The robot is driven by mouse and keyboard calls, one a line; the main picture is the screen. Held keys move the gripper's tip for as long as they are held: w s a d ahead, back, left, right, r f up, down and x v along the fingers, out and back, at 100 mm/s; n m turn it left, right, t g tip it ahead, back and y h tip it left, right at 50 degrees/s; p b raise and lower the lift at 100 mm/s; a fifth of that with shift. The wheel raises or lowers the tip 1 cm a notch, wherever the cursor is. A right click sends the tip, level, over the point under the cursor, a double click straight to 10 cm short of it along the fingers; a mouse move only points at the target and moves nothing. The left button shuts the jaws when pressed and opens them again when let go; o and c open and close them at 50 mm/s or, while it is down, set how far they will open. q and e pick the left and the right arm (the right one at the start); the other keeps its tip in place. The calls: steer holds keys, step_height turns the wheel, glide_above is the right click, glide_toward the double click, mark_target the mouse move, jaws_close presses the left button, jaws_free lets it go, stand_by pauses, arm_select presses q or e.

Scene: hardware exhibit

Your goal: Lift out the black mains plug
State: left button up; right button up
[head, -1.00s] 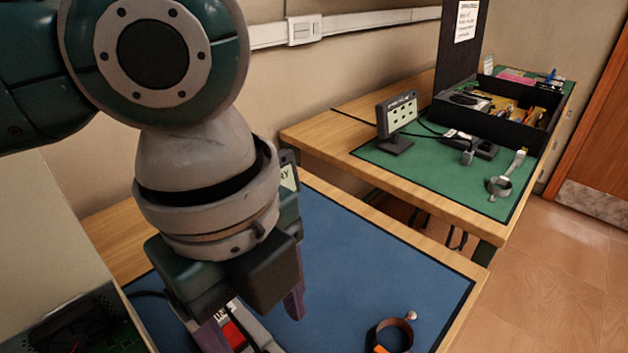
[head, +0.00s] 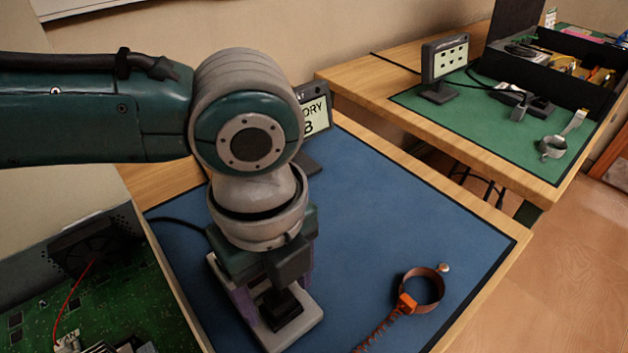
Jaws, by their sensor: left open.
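A pale grey socket strip (head: 304,328) lies on the blue mat below my left arm. A black block that looks like the mains plug (head: 281,305) shows on the strip, just below the gripper body. My left gripper (head: 272,292) points down over the strip, with its purple fingers apart on either side of the plug area. The gripper body hides the upper part of the plug and the middle of the strip. I cannot tell whether the fingers touch the plug. My right gripper is out of view.
A wrist strap (head: 424,290) with an orange coiled cord lies right of the strip. An open case with a green circuit board (head: 40,300) stands at left. A small display sign (head: 316,118) stands behind my arm. A second table with a green mat (head: 480,130) stands farther back.

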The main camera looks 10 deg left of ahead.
mark_target(279, 296)
arm_select(q)
steer(key=c, duration=1.1)
steer(key=shift+r, duration=0.1)
step_height(279, 296, up, 20)
steer(key=p, duration=0.3)
